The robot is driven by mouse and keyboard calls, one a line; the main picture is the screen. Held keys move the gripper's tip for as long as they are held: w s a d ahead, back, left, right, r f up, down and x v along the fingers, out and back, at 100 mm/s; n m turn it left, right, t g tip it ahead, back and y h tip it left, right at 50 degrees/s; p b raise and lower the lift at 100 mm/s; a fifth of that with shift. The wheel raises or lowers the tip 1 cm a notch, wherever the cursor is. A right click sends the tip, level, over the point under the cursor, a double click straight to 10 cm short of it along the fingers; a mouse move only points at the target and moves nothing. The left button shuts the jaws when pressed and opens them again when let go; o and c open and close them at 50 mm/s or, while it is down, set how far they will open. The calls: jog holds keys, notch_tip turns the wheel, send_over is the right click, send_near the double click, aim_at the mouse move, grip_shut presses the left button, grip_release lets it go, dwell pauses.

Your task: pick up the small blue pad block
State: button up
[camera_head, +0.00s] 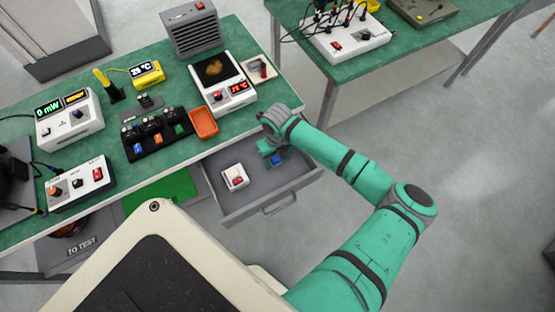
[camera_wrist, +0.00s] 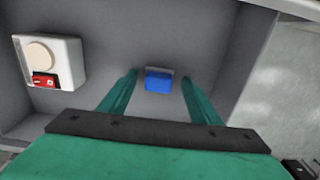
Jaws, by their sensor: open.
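The small blue pad block (camera_head: 277,160) lies in the open grey drawer (camera_head: 243,207), toward its right side. In the wrist view the blue pad block (camera_wrist: 159,82) sits on the drawer floor, with a grey strip along its far edge. My gripper (camera_head: 266,152) is over the drawer, close to the block. In the wrist view the two green fingers of my gripper (camera_wrist: 159,78) are apart, one on each side of the block, with gaps between. Nothing is held. I cannot tell how high the fingertips are above the drawer floor.
A white device with a round beige top and a red part (camera_head: 235,177) lies in the drawer, left of the block; it also shows in the wrist view (camera_wrist: 66,62). Drawer walls surround both. The green-topped bench (camera_head: 187,70) above carries an orange tray (camera_head: 203,122) and several instruments.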

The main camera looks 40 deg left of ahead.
aim_at(276, 158)
jog(key=shift+s+a, duration=0.1)
jog(key=shift+a, duration=0.05)
jog(key=shift+c, duration=0.3)
jog(key=c, duration=1)
jog(key=shift+c, duration=0.3)
jog(key=shift+r, duration=0.1)
jog(key=shift+r, duration=0.45)
notch_tip(276, 158, up, 2)
jog(key=shift+r, duration=0.1)
jog(key=s+r, duration=0.9)
jog(key=s, duration=0.5)
jog(key=shift+r, duration=0.4)
